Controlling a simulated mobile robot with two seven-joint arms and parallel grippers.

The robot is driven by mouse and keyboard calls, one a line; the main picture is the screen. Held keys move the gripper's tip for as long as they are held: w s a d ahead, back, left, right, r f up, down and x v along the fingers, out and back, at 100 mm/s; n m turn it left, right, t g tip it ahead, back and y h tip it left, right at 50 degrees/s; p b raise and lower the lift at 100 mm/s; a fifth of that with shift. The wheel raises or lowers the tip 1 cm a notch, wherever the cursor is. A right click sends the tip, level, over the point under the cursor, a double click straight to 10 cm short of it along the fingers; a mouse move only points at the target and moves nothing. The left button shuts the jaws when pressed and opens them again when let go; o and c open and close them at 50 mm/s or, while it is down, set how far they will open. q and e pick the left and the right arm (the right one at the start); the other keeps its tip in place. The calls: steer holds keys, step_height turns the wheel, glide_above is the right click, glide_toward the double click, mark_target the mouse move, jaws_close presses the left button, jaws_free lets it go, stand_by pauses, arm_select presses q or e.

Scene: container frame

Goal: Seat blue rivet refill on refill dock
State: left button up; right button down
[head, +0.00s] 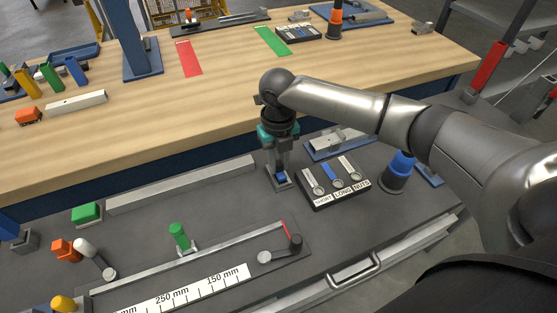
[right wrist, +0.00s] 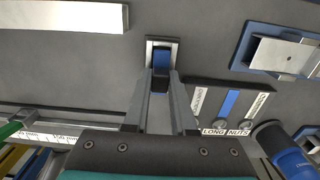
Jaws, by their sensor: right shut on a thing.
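My right gripper (head: 281,178) points down at the grey surface and is shut on a small blue block, which I take as the blue rivet refill (head: 283,176). In the right wrist view the blue refill (right wrist: 162,62) sits between the fingertips, with a dark part towards the camera. A pale square metal frame (right wrist: 150,43) surrounds its far end; I take this as the refill dock. Whether the refill rests on the bottom or is a little above is hidden by the fingers. My left gripper is not in view.
A black tray (head: 318,205) labelled short, long and nuts stands just right of the gripper. A blue-and-black cylinder (head: 400,170) is further right. A long pale bar (head: 180,187) lies to the left. A ruler rail (head: 205,288) lies in front. The raised wooden bench (head: 150,130) is behind.

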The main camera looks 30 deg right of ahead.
steer(key=shift+p, duration=0.85)
stand_by(0.9)
steer(key=shift+f+b, duration=0.3)
steer(key=shift+f, duration=0.3)
stand_by(0.5)
steer(key=shift+c, duration=0.5)
jaws_free()
steer(key=shift+r, duration=0.1)
step_height(320, 180, up, 7)
steer(key=p, duration=0.7)
steer(key=shift+p, duration=0.4)
stand_by(0.4)
